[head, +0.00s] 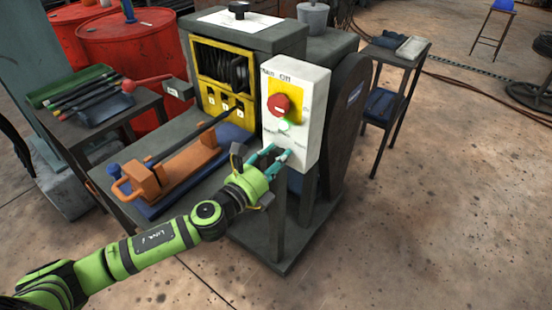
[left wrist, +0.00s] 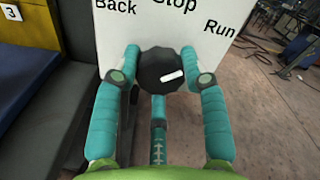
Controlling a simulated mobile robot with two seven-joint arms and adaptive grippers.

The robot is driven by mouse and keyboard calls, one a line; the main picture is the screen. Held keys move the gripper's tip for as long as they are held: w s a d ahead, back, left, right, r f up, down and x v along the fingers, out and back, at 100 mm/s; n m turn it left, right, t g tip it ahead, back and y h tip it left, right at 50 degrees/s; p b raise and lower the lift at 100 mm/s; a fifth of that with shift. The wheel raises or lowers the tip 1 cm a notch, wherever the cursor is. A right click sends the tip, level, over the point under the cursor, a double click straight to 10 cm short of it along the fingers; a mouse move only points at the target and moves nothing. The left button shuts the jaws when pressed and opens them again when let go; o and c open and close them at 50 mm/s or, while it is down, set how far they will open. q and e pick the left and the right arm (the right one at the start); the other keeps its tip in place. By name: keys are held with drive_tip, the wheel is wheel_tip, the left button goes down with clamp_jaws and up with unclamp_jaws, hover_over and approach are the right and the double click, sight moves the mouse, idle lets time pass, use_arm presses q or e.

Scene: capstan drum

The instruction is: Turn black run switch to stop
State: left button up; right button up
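The black run switch (left wrist: 162,70) is a round ribbed knob on the white control panel (left wrist: 118,40), below the printed word Stop. Its white pointer line aims to the right, on the side of the Run label; Back is printed on the left. My left gripper (left wrist: 164,62) is open, with one teal finger on each side of the knob. Whether the fingers touch it I cannot tell. In the head view my left gripper (head: 272,154) is at the lower part of the control box (head: 313,110) and hides the switch. My right gripper is not in view.
An orange lever device (head: 172,172) lies to the left of the box. A small side table (head: 398,50) stands behind right.

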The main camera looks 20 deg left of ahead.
use_arm(q)
drive_tip(key=shift+s+d+f+n, duration=0.1)
drive_tip(key=shift+d+f+n, duration=0.1)
drive_tip(key=shift+n, duration=0.2)
drive_tip(key=n+p, duration=0.2)
drive_tip(key=n, duration=0.7)
drive_tip(key=shift+d+r, duration=0.1)
drive_tip(key=shift+r, duration=0.05)
idle(0.6)
drive_tip(key=o, duration=1.1)
drive_tip(key=shift+d+r, duration=0.1)
drive_tip(key=shift+a, duration=0.2)
